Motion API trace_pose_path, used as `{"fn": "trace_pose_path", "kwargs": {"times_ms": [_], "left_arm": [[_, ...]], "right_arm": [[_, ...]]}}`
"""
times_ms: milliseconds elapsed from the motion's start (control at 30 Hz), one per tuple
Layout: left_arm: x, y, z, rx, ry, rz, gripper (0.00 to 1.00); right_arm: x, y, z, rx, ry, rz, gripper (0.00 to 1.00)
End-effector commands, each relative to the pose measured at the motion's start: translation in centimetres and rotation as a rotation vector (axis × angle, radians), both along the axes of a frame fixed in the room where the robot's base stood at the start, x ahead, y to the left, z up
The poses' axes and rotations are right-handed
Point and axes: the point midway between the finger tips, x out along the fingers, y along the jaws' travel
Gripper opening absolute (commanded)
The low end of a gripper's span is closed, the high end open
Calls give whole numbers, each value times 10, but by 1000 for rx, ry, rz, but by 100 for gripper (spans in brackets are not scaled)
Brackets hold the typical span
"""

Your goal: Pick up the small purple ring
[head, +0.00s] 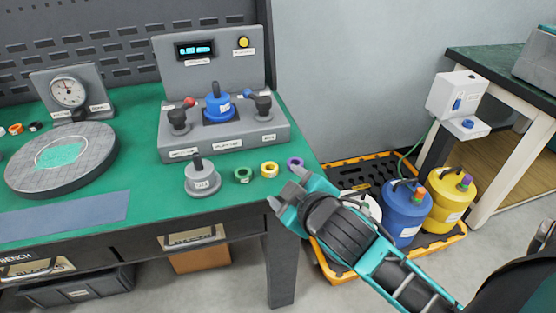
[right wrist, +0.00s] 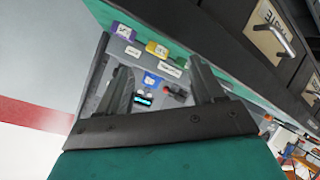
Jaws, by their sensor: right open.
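The small purple ring (head: 295,162) lies on the green bench top near its right edge, rightmost in a row with a yellow ring (head: 269,170) and a green ring (head: 243,175). My right gripper (head: 286,188) is open, in front of the purple ring and apart from it, by the bench's front right corner. In the right wrist view the purple ring (right wrist: 124,31) shows past the open fingers (right wrist: 158,66), up and to the left, with the yellow ring (right wrist: 157,49) beside it. Nothing is between the fingers. My left gripper is not in view.
A grey weight with a post (head: 202,178) stands left of the rings. The grey test station (head: 225,137) stands behind them. A round plate (head: 62,180) and dial gauge (head: 68,92) are at left. Blue (head: 405,212) and yellow (head: 450,200) containers stand in a floor tray at right.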

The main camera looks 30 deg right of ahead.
Motion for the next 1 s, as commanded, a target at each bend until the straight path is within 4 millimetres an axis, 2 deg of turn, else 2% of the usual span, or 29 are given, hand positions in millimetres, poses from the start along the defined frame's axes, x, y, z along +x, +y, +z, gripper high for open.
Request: {"fn": "trace_pose_path", "kwargs": {"times_ms": [33,167,300,433,500,567,700,800,867,967,1000], "left_arm": [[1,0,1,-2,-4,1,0],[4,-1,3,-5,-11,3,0],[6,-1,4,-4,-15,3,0],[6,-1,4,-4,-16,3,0],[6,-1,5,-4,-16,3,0],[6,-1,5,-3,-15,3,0],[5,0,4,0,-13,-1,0],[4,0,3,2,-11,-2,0],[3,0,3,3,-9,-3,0],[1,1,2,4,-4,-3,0],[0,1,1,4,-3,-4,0]], "right_arm": [[12,1,12,-47,-64,33,67],[39,8,50,-179,-251,130,67],[64,25,103,-383,-502,280,67],[75,55,152,-649,-769,479,67],[75,73,171,-808,-900,601,67],[72,86,180,-945,-998,713,67],[63,107,179,-1277,-1167,1000,67],[58,105,163,-1512,-1220,1232,67],[58,96,151,-1648,-1221,1379,67],[58,65,129,-1855,-1159,1644,67],[59,47,121,-1924,-1110,1754,67]]}}
